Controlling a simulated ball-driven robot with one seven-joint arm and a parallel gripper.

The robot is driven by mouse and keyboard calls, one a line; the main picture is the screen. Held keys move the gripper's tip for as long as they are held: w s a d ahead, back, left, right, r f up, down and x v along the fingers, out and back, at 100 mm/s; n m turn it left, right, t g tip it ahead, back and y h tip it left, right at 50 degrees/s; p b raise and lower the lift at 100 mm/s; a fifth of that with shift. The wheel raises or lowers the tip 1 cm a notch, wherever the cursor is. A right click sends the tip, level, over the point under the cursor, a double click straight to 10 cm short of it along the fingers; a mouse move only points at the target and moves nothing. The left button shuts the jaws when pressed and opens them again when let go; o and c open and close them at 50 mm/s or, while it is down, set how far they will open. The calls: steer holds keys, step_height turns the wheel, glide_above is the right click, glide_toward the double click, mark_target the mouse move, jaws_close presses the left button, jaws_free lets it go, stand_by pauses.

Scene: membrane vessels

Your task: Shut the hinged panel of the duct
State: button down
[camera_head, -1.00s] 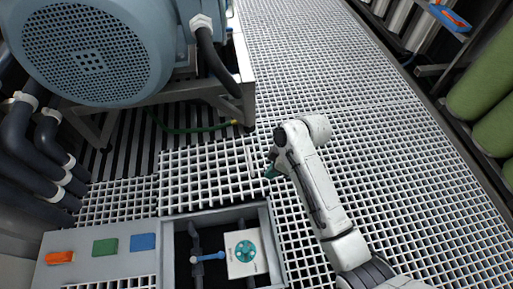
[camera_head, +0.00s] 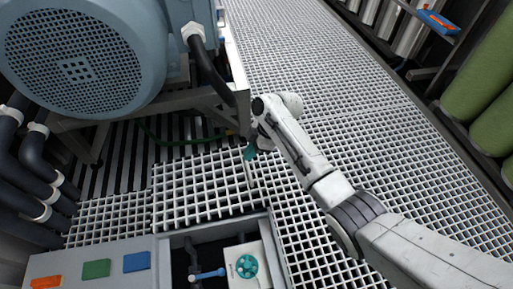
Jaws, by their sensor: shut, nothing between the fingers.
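The floor duct shows at the bottom of the head view as an opening with a grey rim (camera_head: 215,226). Inside it are dark pipes, a blue-handled valve (camera_head: 208,274) and a white box with a teal wheel (camera_head: 246,266). A coarser grating section (camera_head: 200,188) at the far edge of the opening looks like the hinged panel, apparently raised; its exact angle is hard to tell. The opening is uncovered. My gripper (camera_head: 250,153), with teal fingertips, is shut and empty near the panel's upper right corner. I cannot tell whether it touches the panel.
A large blue-grey motor (camera_head: 80,60) on a metal frame (camera_head: 190,102) stands just beyond, close to my gripper. Orange, green and blue blocks (camera_head: 97,268) lie on a grey surface at lower left. Green cylinders (camera_head: 480,85) stand at right. The grating floor (camera_head: 340,80) between is clear.

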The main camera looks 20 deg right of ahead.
steer(key=f, duration=0.1)
steer(key=f+b, duration=0.1)
steer(key=f, duration=0.1)
steer(key=f+b, duration=0.1)
steer(key=shift+a+f, duration=0.25)
steer(key=shift+f, duration=0.05)
steer(key=shift+d+f+b, duration=0.25)
steer(key=shift+f+b, duration=0.2)
steer(key=shift+f, duration=0.2)
steer(key=shift+f, duration=0.15)
